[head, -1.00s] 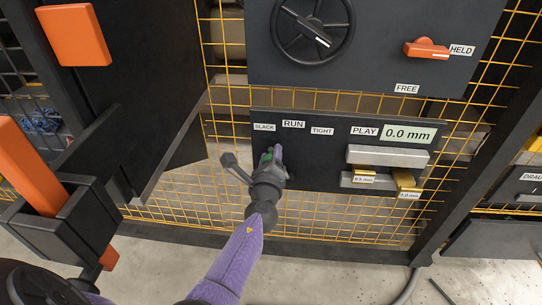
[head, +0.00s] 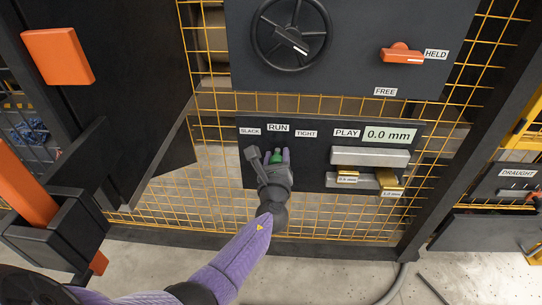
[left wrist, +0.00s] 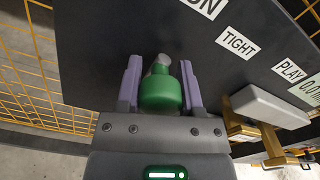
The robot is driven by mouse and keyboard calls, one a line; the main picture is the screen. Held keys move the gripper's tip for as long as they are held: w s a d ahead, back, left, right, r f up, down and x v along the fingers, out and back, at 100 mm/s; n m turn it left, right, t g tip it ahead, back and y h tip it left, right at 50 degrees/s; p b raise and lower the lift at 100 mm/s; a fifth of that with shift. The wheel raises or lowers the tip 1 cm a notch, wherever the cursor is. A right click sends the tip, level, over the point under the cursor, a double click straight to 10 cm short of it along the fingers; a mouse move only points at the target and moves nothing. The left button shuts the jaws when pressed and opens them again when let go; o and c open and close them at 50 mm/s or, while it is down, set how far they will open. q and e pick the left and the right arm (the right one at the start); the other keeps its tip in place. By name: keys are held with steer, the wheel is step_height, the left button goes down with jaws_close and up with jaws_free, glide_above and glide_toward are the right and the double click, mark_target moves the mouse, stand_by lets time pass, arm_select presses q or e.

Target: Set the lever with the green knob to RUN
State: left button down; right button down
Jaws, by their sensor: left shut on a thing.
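The green knob (head: 277,155) is on a lever at the left of the lower dark panel (head: 230,178). It stands below the RUN label (head: 278,127), between the SLACK label (head: 250,131) and the TIGHT label (head: 306,133). My left gripper (head: 276,153) is shut on the knob, with a purple finger on each side. In the left wrist view the knob (left wrist: 160,92) sits between the fingers, with a grey lever stem beyond it. The lever's pivot is hidden behind the gripper. My right gripper is out of view.
Right of the lever are a 0.0 mm display (head: 389,134) and a grey bar (head: 370,156) with brass gauge pieces below. Above is a panel with a black handwheel (head: 291,34) and an orange handle (head: 402,54). Yellow mesh surrounds the panels.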

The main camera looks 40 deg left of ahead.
arm_select(q)
steer(key=shift+c, duration=1.1)
jaws_free()
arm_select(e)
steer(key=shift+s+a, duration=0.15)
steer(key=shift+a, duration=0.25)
arm_select(q)
steer(key=shift+s, duration=0.1)
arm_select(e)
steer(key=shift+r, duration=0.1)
arm_select(q)
steer(key=p+v, duration=0.4)
steer(key=v, duration=0.5)
steer(key=shift+s+d, duration=0.25)
steer(key=shift+s, duration=0.1)
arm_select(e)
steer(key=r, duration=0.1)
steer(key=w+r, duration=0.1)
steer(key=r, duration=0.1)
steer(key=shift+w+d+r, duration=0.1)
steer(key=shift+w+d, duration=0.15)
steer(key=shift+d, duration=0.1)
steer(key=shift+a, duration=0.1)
